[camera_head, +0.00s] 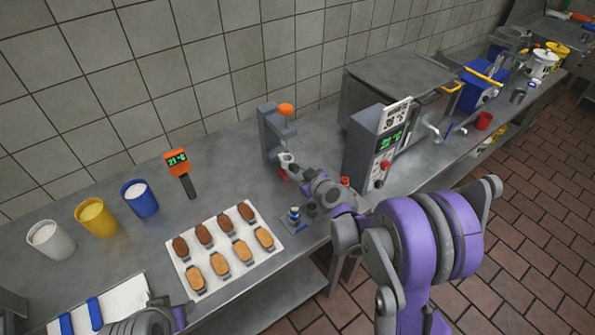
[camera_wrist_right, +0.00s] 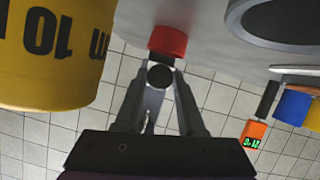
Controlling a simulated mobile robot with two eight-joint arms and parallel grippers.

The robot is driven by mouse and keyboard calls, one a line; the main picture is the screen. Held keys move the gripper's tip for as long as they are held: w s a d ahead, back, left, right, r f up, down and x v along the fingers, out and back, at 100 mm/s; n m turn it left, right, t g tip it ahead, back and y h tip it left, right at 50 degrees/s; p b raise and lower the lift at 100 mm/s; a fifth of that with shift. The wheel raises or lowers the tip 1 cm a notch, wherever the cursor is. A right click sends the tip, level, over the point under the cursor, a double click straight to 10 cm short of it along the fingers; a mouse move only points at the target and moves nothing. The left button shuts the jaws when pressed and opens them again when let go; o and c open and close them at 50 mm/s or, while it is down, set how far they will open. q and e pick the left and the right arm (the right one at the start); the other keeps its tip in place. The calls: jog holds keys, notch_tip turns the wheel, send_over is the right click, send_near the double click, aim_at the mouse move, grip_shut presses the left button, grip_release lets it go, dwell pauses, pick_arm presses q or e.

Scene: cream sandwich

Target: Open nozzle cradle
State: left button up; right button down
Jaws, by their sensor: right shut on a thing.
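A grey C-shaped stand (camera_head: 272,138) with an orange knob (camera_head: 286,109) on top stands at the middle of the steel counter; I take it for the nozzle cradle. A small pale ring-like part (camera_head: 286,158) shows at its front. My right gripper (camera_head: 297,172) reaches in from the right, close in front of the stand. In the wrist view my right gripper (camera_wrist_right: 161,88) is shut on a small dark round-ended part (camera_wrist_right: 160,75), with a red piece (camera_wrist_right: 168,41) just beyond it. The fingers hide part of it. My left gripper shows partly at the bottom left; its fingertips are unclear.
A tray of several cookie halves (camera_head: 178,262) lies left of my right arm. A control box (camera_head: 367,150) stands right of the stand. White, yellow and blue cups (camera_head: 142,200) are left. A yellow container (camera_wrist_right: 55,50) is close in the wrist view.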

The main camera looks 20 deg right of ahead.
dwell(0.8)
jog(key=s, duration=0.2)
jog(key=s+d, duration=0.1)
jog(key=s, duration=0.1)
jog(key=s+d, duration=0.1)
jog(key=s, duration=0.1)
jog(key=shift+w, duration=0.1)
jog(key=c, duration=0.5)
grip_release()
jog(key=v, duration=1)
jog(key=shift+s+r, duration=0.15)
jog(key=shift+s, duration=0.15)
